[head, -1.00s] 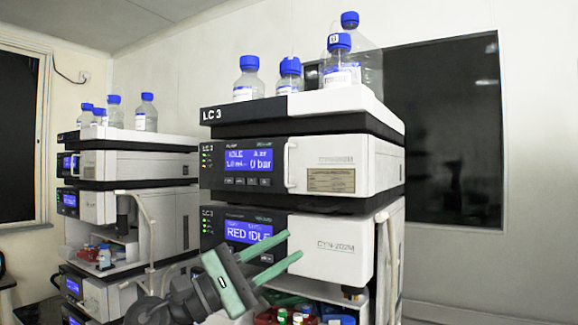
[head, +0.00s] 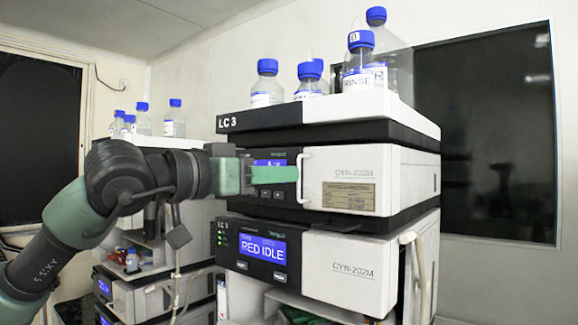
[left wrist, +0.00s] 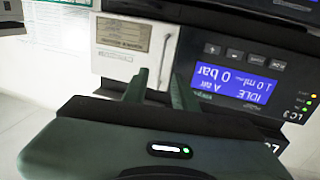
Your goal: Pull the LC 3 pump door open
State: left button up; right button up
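The LC 3 pump door (head: 325,165) is the white front panel of the upper unit, to the right of its display. It looks closed, flush with the front. Its upright white handle (head: 303,199) is on the door's left edge; the handle also shows in the left wrist view (left wrist: 168,52). My left gripper (head: 290,174) reaches in from the left across the display, fingertips close to the handle. In the left wrist view the two green fingers (left wrist: 160,76) are apart, with the handle between them in the picture. Contact cannot be told. My right gripper is out of view.
Bottles with blue caps (head: 357,75) stand on the stack's top. The lower unit (head: 345,265) shows "RED IDLE" under the pump. A second stack (head: 135,275) stands left behind my arm. A dark window (head: 490,130) is on the wall at right.

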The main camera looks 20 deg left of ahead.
pick_arm(q)
jog(key=x, duration=0.4)
jog(key=shift+f+p, duration=0.3)
jog(key=shift+s+a+r, duration=0.1)
jog(key=shift+s+a, duration=0.05)
jog(key=shift+s, duration=0.1)
jog(key=shift+c, duration=0.3)
jog(key=shift+s, duration=0.1)
jog(key=c, duration=0.5)
grip_shut()
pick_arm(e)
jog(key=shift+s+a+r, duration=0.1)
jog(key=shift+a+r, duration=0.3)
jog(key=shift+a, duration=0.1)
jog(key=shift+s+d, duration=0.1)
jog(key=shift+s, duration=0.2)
